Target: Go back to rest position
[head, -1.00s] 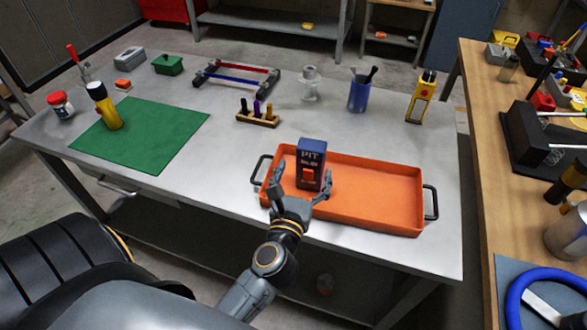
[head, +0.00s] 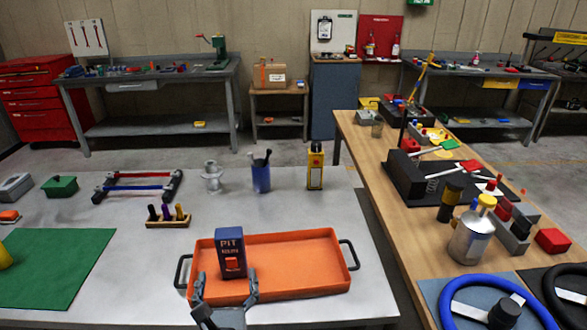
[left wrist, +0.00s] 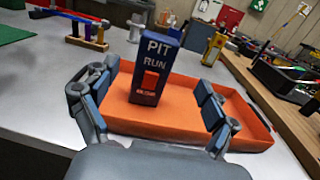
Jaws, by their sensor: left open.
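My left gripper (head: 226,303) is at the bottom of the head view, at the near left edge of the orange tray (head: 310,283). Its fingers are spread, and nothing is held between them. A dark blue box marked "PIT RUN" (head: 230,246) with a red-orange patch stands upright in the left part of the tray. In the left wrist view the box (left wrist: 154,62) stands ahead of the open fingers (left wrist: 150,108), with a gap between. My right gripper is not in either view.
On the grey table (head: 130,270) are a green mat (head: 60,262), a wooden holder (head: 167,222), a blue cup (head: 261,177) and a yellow device (head: 315,168). A wooden bench (head: 400,215) with a blue ring (head: 470,290) and tools stands at right.

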